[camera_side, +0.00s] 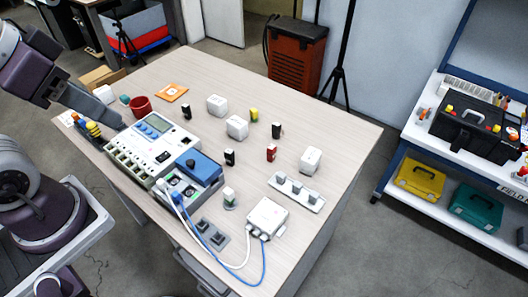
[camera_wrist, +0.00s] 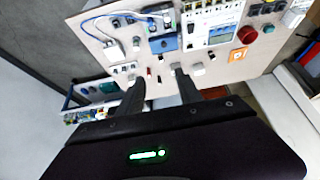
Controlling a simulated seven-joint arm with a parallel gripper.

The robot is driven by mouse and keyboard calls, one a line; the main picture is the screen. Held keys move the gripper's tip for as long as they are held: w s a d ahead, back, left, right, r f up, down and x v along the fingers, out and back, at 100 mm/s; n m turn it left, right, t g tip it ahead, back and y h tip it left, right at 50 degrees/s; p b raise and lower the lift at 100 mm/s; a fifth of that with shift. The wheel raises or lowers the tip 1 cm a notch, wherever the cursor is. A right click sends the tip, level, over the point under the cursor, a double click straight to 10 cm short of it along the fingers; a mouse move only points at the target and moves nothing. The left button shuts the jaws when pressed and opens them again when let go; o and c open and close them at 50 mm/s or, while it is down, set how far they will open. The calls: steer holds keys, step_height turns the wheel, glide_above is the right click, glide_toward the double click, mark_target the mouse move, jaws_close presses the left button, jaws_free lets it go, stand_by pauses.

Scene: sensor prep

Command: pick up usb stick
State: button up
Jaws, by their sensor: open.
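Several small upright sticks that look like USB sticks stand on the light wood table: a red one (camera_side: 271,152), a yellow one (camera_side: 254,115), and black ones, one near the back left (camera_side: 187,112), one at the right (camera_side: 277,131) and one near the middle (camera_side: 230,157). I cannot tell which one the task means. My gripper (camera_wrist: 159,76) is open, its two dark fingers apart in the wrist view, with nothing seen held. In the side view my dark arm end reaches in over the table's left edge, apart from the sticks.
White blocks (camera_side: 237,126) stand among the sticks. A meter console (camera_side: 152,145), a blue-topped unit (camera_side: 199,168), a white box with cables (camera_side: 268,217) and a socket strip (camera_side: 296,190) occupy the front.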

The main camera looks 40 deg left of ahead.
steer(key=w+f+n+g, duration=0.25)
steer(key=w+n, duration=0.45)
steer(key=w, duration=0.4)
steer(key=n+g, duration=0.3)
steer(key=n, duration=1)
glide_above(229, 151)
steer(key=f, duration=2)
steer(key=shift+s+d, duration=0.1)
steer(key=shift+d, duration=0.15)
steer(key=f, duration=0.8)
steer(key=shift+a+f, duration=0.25)
jaws_close()
